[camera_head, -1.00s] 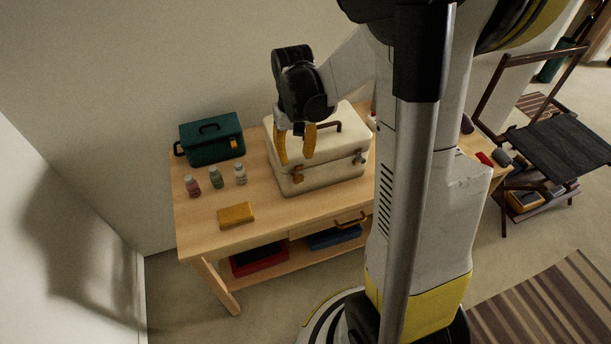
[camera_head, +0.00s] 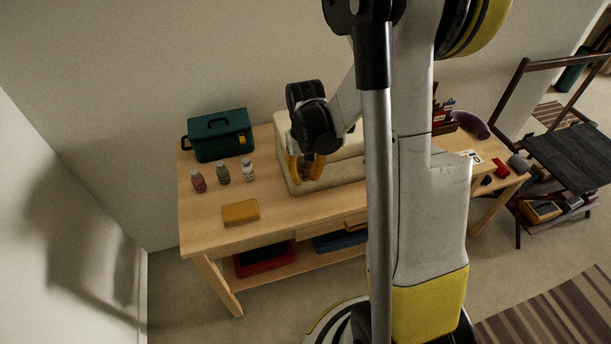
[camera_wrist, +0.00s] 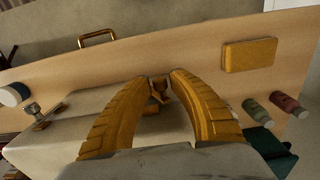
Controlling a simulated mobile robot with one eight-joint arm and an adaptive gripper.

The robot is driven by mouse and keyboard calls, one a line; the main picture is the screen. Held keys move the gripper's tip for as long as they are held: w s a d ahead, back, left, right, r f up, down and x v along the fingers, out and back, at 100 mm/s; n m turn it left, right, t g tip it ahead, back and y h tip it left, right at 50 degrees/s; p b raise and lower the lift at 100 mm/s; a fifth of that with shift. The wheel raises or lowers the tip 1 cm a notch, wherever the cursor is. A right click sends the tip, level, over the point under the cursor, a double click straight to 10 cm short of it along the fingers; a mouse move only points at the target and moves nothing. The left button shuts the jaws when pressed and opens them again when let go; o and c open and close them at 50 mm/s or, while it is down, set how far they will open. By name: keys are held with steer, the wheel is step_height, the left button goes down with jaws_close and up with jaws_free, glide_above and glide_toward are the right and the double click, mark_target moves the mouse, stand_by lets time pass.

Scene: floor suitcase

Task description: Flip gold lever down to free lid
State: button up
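The cream suitcase (camera_head: 345,172) lies shut on the wooden table, partly hidden by my arm in the head view. In the wrist view its pale lid (camera_wrist: 75,135) shows below my fingers. A small gold lever latch (camera_wrist: 159,88) sits at its front edge, between my fingertips. Whether a finger touches it I cannot tell. My gripper (camera_wrist: 164,77) is open, with a narrow gap between its yellow fingers. In the head view my gripper (camera_head: 304,179) is at the suitcase's front left and hides that latch. A second, silvery latch (camera_wrist: 42,115) shows farther left in the wrist view.
A teal case (camera_head: 219,135) stands left of the suitcase. A drawer handle (camera_wrist: 97,38) sticks out at the table's front. Table space before the suitcase is clear.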

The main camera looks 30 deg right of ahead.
jaws_close()
steer(key=shift+w+a+f+g+h+b, duration=0.1)
steer(key=shift+a+f+g+h+b, duration=0.4)
steer(key=shift+h+b, duration=0.95)
steer(key=shift+w+a+f+g+h+b, duration=0.15)
steer(key=shift+a+f+g+h+b, duration=0.3)
steer(key=shift+h+b, duration=1)
steer(key=shift+w+a+f+g+h+b, duration=0.1)
steer(key=shift+a+f+g+h+b, duration=0.35)
steer(key=shift+h+b, duration=1)
steer(key=shift+d+f+h+p, duration=0.2)
steer(key=shift+h+p, duration=0.1)
steer(key=shift+h, duration=0.15)
steer(key=o, duration=0.5)
jaws_free()
